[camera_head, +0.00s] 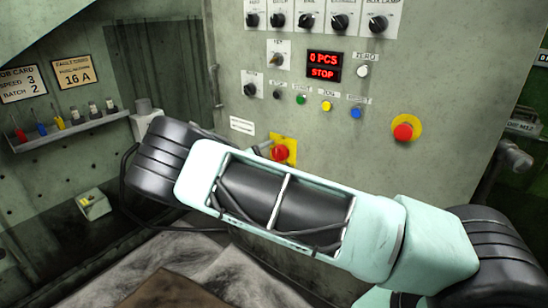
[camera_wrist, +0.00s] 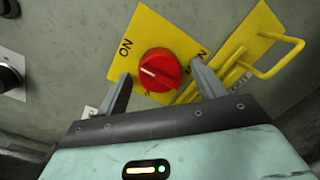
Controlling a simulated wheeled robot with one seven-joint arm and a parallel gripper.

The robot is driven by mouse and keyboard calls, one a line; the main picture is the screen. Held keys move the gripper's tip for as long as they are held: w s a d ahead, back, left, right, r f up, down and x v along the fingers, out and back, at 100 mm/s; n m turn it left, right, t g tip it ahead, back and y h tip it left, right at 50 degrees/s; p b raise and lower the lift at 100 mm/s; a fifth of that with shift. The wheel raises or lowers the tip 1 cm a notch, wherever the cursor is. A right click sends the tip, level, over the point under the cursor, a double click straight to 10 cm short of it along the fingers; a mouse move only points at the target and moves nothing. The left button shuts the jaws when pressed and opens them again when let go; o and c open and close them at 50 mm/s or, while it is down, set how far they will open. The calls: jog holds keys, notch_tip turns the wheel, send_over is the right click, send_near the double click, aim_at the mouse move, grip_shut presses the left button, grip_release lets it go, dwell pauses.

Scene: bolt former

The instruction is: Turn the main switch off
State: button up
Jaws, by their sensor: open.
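The main switch is a red rotary knob (camera_wrist: 160,70) on a yellow plate (camera_wrist: 180,25) marked "ON" at its left. A white pointer line on the knob points toward the left side. In the head view the red knob (camera_head: 281,153) shows low on the grey panel, just above my arm. My gripper (camera_wrist: 160,88) is open, with one finger on each side of the knob's near edge. I cannot tell whether the fingers touch it. The gripper itself is hidden behind my arm in the head view.
A yellow hasp or handle (camera_wrist: 275,60) sticks out right of the knob. A red emergency button (camera_head: 403,131), a row of coloured buttons (camera_head: 327,106) and a lit display reading "0 PCS STOP" (camera_head: 324,66) are on the panel. A tool shelf (camera_head: 70,130) stands at the left.

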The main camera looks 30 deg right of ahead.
jog(key=shift+c, duration=0.3)
jog(key=c, duration=0.9)
jog(key=shift+c, duration=0.2)
jog(key=shift+n+p, duration=0.4)
jog(key=shift+p, duration=0.1)
jog(key=shift+r+n+p, duration=0.15)
jog(key=shift+n+p, duration=0.85)
jog(key=n+p, duration=0.3)
jog(key=n, duration=0.2)
jog(key=shift+n+h+p, duration=0.3)
jog(key=shift+h, duration=0.1)
jog(key=n, duration=0.2)
jog(key=n+t+p, duration=0.1)
jog(key=n, duration=0.1)
jog(key=n+p, duration=0.1)
jog(key=shift+s+f+n, duration=0.15)
jog(key=shift+f+n, duration=0.1)
jog(key=shift+n, duration=0.15)
jog(key=n+t+p, duration=0.1)
jog(key=n, duration=0.3)
jog(key=shift+n+p, duration=0.3)
jog(key=shift+n, duration=0.1)
jog(key=shift+f, duration=0.1)
